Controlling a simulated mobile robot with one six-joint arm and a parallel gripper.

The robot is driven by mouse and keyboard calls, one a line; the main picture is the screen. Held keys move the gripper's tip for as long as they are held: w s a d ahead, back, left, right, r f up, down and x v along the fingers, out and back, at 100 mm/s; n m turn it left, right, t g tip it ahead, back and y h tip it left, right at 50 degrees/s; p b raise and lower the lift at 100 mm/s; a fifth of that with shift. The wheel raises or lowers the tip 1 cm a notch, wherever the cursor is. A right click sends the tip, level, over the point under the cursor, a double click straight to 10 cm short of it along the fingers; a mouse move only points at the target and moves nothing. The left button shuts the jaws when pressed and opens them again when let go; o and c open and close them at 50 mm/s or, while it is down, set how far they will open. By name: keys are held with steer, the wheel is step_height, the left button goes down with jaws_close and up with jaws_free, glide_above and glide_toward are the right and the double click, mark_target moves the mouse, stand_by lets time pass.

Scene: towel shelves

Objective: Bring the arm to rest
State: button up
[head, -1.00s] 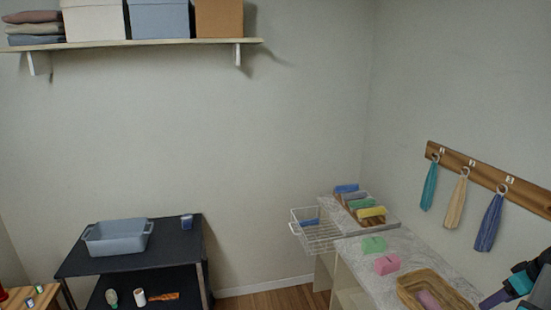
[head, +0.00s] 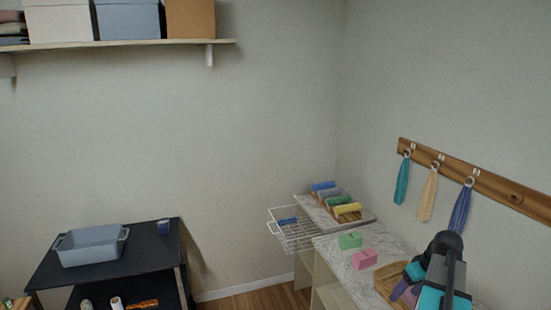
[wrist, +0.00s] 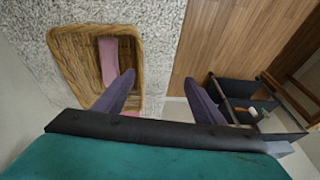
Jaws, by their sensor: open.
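My gripper (wrist: 161,92) is open and empty, with its two purple fingers spread apart in the wrist view. In the head view my gripper (head: 404,288) is at the lower right, above the speckled counter, and partly covers the wicker basket (head: 384,281). In the wrist view the basket (wrist: 60,45) is beyond the left finger, with a pink cloth (wrist: 108,60) in it. The cloth is not clear in the head view.
Green (head: 350,240) and pink (head: 364,259) blocks sit on the counter (head: 335,256). A wire basket (head: 291,231) is at its far end. Towels hang from a wooden rail (head: 480,180) on the right wall. A grey bin (head: 90,247) stands on a black table (head: 150,251).

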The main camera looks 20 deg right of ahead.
steer(key=w+a+f+g, duration=0.1)
steer(key=w+a+f, duration=0.25)
steer(key=a, duration=0.45)
steer(key=w+a+f, duration=0.3)
steer(key=a+f, duration=0.1)
steer(key=a, duration=0.3)
steer(key=w+a+f+g, duration=0.1)
steer(key=w+a+f, duration=0.25)
steer(key=a, duration=0.45)
steer(key=s+a+f, duration=0.1)
steer(key=a+f, duration=0.2)
steer(key=a, duration=0.5)
steer(key=s+a+f+g, duration=0.1)
steer(key=a+f, duration=0.3)
steer(key=a, duration=0.3)
steer(key=s+a+f, duration=0.2)
steer(key=a+f, duration=0.1)
steer(key=a, duration=0.5)
steer(key=s+f+g+b, duration=0.3)
steer(key=s+f+b, duration=0.4)
steer(key=s+f, duration=0.5)
steer(key=s+f+g+b, duration=0.3)
steer(key=s+f+b, duration=0.3)
steer(key=s+f, duration=0.7)
step_height(320, 180, down, 7)
steer(key=shift+s+f+h+b, duration=0.15)
steer(key=shift+s+h+b, duration=0.05)
steer(key=shift+h+b, duration=0.2)
